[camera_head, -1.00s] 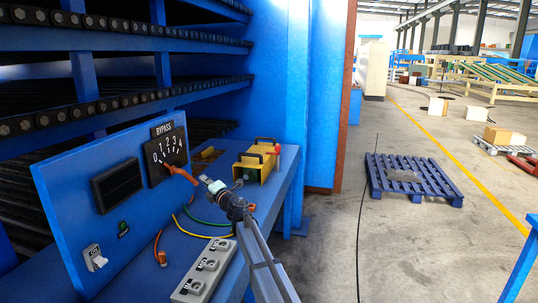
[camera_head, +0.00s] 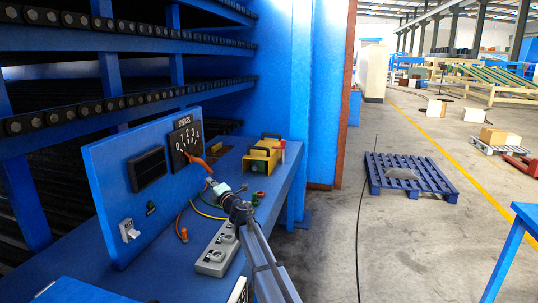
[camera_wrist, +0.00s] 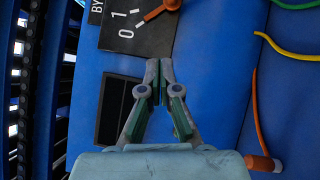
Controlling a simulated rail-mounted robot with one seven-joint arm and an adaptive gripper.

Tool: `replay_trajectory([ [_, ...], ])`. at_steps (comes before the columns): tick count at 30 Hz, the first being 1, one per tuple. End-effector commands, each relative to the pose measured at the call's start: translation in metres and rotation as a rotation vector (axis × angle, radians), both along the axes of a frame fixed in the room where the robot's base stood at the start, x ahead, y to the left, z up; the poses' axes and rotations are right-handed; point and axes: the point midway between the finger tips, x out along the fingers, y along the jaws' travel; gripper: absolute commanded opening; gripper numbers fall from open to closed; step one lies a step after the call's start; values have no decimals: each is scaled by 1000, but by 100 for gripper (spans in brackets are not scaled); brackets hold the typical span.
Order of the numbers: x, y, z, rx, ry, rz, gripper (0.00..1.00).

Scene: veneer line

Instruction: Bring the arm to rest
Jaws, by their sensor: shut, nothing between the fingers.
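My gripper (camera_head: 212,183) is in front of the blue control panel, close to the free end of the orange lever (camera_head: 200,162) on the bypass dial (camera_head: 186,144). In the wrist view my gripper (camera_wrist: 159,64) has its fingertips together with nothing between them. There the orange lever (camera_wrist: 160,10) is beyond the tips, with a visible gap. The dial's face carries numbers from 0 up. My arm reaches in from the bottom of the head view.
The blue panel (camera_head: 112,190) has a dark display (camera_head: 147,169) and a white switch (camera_head: 129,231). On the blue bench are a grey socket block (camera_head: 217,252), a yellow case (camera_head: 262,158) and loose cables. Open floor with a blue pallet (camera_head: 408,178) is at right.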

Motion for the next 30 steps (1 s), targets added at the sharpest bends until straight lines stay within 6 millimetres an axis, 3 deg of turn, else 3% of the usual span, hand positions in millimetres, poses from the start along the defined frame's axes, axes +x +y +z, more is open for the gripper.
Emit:
replay_trajectory([
  [11,-4,-102,-62,186,215,-249,0],
  [17,-26,-190,-126,345,415,-467,0],
  [23,-79,-284,-212,537,675,-738,0],
  [26,-117,-323,-256,627,809,-872,0],
  [30,-182,-366,-313,747,1004,-1058,0],
])
